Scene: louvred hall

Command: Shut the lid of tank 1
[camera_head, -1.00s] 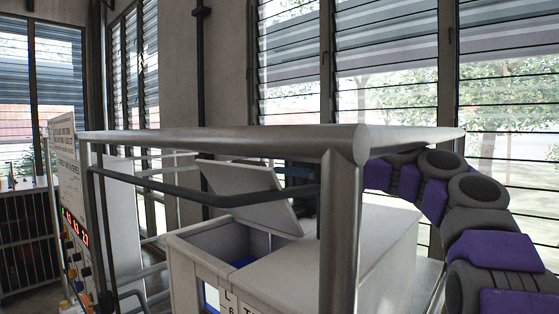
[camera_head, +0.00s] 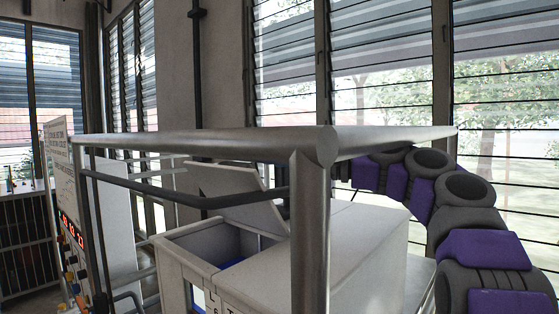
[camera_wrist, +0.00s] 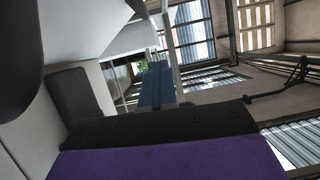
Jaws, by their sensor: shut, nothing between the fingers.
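A white tank (camera_head: 182,268) stands low in the middle of the head view, with its open top showing a blue interior. Lettering on its front is cut off, so I cannot read its number. Its white lid (camera_head: 232,184) stands raised and tilted above the opening. My arm reaches in from the right behind the metal frame. My gripper (camera_head: 283,180) is shut and empty, close behind the lid and mostly hidden by it and the frame post. I cannot tell whether it touches the lid. The wrist view shows dark and purple parts of mine close up.
A metal rail frame (camera_head: 312,230) with a thick post stands in front of the tank. A white closed top (camera_head: 345,245) adjoins the opening on the right. A panel with red digits and knobs (camera_head: 72,235) is at left. Louvred windows (camera_head: 380,80) line the back.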

